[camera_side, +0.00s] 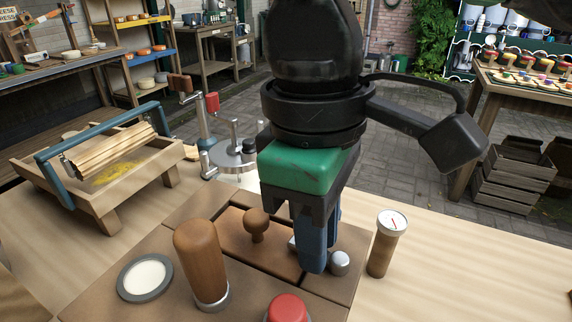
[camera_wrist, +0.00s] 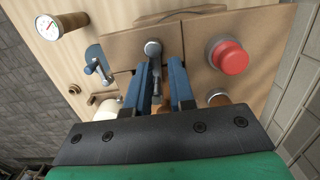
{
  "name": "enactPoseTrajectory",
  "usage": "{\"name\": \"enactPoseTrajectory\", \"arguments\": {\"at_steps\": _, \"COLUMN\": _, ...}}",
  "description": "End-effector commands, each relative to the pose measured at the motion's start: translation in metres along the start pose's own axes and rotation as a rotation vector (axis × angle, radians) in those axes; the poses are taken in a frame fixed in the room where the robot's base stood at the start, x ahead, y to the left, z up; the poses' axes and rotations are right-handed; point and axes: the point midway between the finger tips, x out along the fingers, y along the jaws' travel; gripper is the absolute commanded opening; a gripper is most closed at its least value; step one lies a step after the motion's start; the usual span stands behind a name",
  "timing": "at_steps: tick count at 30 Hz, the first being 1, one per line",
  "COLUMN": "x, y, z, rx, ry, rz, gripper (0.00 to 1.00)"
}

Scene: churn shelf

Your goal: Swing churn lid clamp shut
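My gripper (camera_side: 313,262) points down over the brown board, with its two blue fingers apart; they also show apart in the wrist view (camera_wrist: 158,68). A silver round-ended metal piece (camera_side: 340,262), apparently the clamp's lever end, is just right of the fingertips in the side view. In the wrist view this end (camera_wrist: 152,48) lies just beyond the gap between the fingers, and metal continues into the gap. I cannot tell whether the fingers touch it. A small blue-grey bracket with a metal lever (camera_wrist: 97,66) stands to the left in the wrist view. The fingers hide much of the mechanism.
A wooden knob (camera_side: 256,222), an upright wooden handle (camera_side: 200,262), a red button (camera_side: 288,308) and a white-faced disc (camera_side: 145,278) crowd the board (camera_side: 110,297). A dial gauge (camera_side: 386,243) stands right of it. The table is clear farther right.

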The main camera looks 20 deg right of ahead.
Motion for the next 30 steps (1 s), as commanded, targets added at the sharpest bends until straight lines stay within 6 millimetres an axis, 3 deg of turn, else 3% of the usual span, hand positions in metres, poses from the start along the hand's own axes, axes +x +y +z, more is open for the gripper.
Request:
{"name": "enactPoseTrajectory", "arguments": {"at_steps": 1, "x": -0.001, "y": 0.002, "z": -0.018, "rx": 0.004, "ry": 0.092, "rz": 0.004, "gripper": 0.39}}
{"name": "enactPoseTrajectory", "arguments": {"at_steps": 24, "x": -0.064, "y": 0.000, "z": -0.011, "rx": 0.001, "ry": 0.086, "rz": -0.001, "gripper": 0.39}}
{"name": "enactPoseTrajectory", "arguments": {"at_steps": 30, "x": -0.071, "y": 0.000, "z": -0.009, "rx": 0.001, "ry": 0.086, "rz": -0.001, "gripper": 0.39}}
